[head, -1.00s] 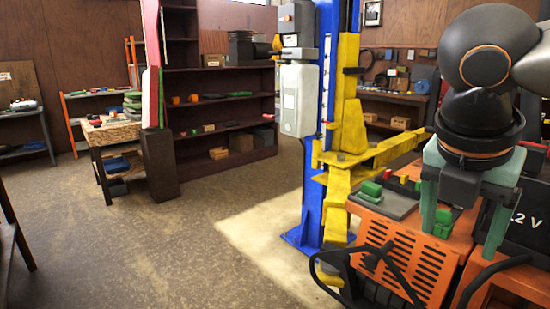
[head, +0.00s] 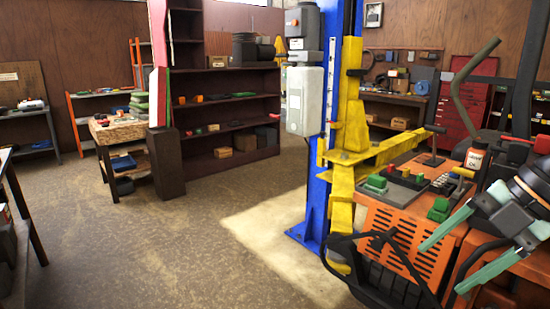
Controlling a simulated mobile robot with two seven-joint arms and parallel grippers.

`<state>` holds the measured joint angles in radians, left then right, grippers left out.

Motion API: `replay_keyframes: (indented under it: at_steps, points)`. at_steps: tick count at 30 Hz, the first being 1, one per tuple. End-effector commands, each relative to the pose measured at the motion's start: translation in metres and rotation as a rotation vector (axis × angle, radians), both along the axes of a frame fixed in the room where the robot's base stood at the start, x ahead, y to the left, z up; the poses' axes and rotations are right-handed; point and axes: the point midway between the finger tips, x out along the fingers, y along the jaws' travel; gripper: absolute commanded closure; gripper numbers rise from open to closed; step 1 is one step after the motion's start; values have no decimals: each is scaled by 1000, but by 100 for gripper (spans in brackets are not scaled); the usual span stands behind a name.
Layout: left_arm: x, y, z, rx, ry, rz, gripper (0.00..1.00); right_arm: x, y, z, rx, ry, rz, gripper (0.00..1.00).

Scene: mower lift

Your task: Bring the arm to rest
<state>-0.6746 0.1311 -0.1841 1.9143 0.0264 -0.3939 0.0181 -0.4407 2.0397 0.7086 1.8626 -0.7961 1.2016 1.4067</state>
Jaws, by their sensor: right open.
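My right gripper (head: 442,267) is at the lower right of the head view. Its two pale green fingers are apart, with nothing between them, and point down and to the left. They are in front of the orange cabinet (head: 405,238) with the slotted front, over its right part in the picture. My right arm comes in from the right edge, and most of it is out of the frame. Whether the fingers touch the cabinet I cannot tell. My left gripper and left arm are not in view.
A blue lift post (head: 316,205) with a yellow arm (head: 345,180) stands left of the cabinet. Green blocks (head: 439,208), a bottle (head: 474,158) and a dark lever stand on the cabinet. A dark shelf (head: 225,110) and a workbench (head: 118,130) are behind.

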Motion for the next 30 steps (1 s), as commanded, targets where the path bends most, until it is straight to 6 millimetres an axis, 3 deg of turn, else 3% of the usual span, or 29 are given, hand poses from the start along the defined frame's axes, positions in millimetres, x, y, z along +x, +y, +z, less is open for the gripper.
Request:
replay_keyframes:
  at_steps: [3,11,17,21,26,30]
  points:
    - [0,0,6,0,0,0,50,11,-15,-20,265,-42,-65,24]
    - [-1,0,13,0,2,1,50,33,-58,-72,713,-198,-342,24]
    - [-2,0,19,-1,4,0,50,34,-94,-140,924,-292,-678,24]
    - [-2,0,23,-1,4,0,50,20,-107,-204,993,-305,-949,24]
    - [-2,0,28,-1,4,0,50,-12,-96,-286,1000,-240,-1262,24]
    - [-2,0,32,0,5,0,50,-52,-57,-354,957,-103,-1503,24]
